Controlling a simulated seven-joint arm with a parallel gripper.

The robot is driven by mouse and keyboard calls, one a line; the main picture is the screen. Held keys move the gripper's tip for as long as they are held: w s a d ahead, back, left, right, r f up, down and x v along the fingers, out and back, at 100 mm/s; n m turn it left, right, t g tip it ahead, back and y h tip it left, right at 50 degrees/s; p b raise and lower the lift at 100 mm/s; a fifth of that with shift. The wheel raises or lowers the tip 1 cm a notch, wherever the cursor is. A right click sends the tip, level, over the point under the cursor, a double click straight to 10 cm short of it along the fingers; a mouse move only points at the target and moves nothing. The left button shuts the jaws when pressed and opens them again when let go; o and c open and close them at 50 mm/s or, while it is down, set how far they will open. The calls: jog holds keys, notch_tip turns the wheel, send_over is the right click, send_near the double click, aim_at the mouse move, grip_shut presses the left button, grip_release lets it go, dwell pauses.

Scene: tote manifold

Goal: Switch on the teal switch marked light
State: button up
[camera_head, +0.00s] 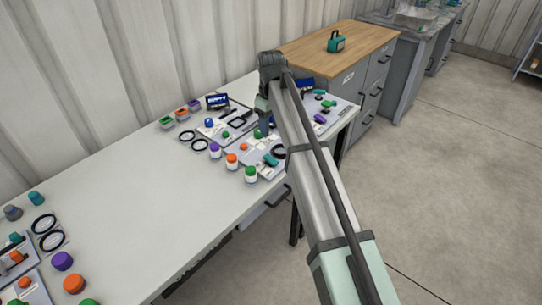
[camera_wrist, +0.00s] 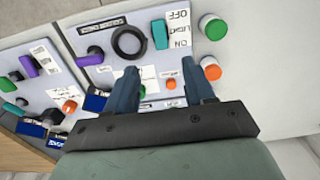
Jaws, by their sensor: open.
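The teal switch (camera_wrist: 160,34) is a teal rocker at the top of the wrist view. A white label marked LIGHT (camera_wrist: 180,30), with OFF and ON at its ends, sits beside it. I cannot tell which end it is tipped to. In the head view the teal switch (camera_head: 270,159) shows on the near panel, just right of my gripper's lower end. My gripper (camera_wrist: 161,80) is open and empty above the panel (camera_wrist: 100,65), its two dark fingers spread apart below the switch in the wrist view. The fingertips appear apart from the switch.
A black ring (camera_wrist: 129,41) lies left of the switch. A green-capped jar (camera_wrist: 213,27) and orange-capped jar (camera_wrist: 211,68) stand to the right. A second panel (camera_wrist: 38,82) has purple and green controls. The white table (camera_head: 130,185) is clear in its middle.

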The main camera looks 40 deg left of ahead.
aim_at(271, 159)
notch_tip(271, 159, down, 14)
jog(key=shift+r, duration=0.2)
dwell(0.4)
